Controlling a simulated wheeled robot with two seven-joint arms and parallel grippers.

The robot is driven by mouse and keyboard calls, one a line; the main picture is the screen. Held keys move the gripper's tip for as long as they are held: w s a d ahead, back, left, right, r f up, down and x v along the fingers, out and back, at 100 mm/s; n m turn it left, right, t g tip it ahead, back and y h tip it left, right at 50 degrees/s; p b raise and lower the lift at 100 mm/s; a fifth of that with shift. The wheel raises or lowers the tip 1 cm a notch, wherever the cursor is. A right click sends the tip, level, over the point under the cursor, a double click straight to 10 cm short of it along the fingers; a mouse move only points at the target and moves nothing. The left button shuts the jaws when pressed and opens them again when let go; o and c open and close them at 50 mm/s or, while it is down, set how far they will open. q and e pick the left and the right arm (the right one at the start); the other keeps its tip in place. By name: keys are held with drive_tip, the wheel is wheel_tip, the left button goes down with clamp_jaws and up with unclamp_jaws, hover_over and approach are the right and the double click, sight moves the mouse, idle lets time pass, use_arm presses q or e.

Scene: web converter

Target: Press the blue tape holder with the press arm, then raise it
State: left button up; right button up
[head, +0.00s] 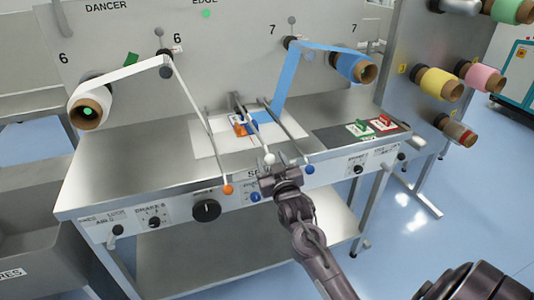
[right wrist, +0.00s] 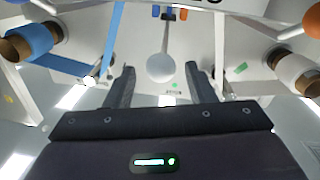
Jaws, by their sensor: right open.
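The press arm (head: 254,133) is a grey rod with a white ball knob (head: 269,158) at its front end, over the white splice plate (head: 203,141). Small blue and orange holder parts (head: 240,125) show beside the rod. The rod and the blue web partly cover them, so I cannot tell whether the arm touches the blue tape holder. My right gripper (head: 275,168) is open at the knob. In the right wrist view the white knob (right wrist: 160,67) shows between the two spread fingers (right wrist: 160,84), with no finger visibly touching it. My left gripper is out of view.
Levers with an orange knob (head: 228,189) and a blue knob (head: 309,169) flank the press arm. A white roll (head: 92,103) hangs at left and a blue roll (head: 350,66) at right.

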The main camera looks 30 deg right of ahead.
drive_tip(key=shift+x, duration=2)
clamp_jaws()
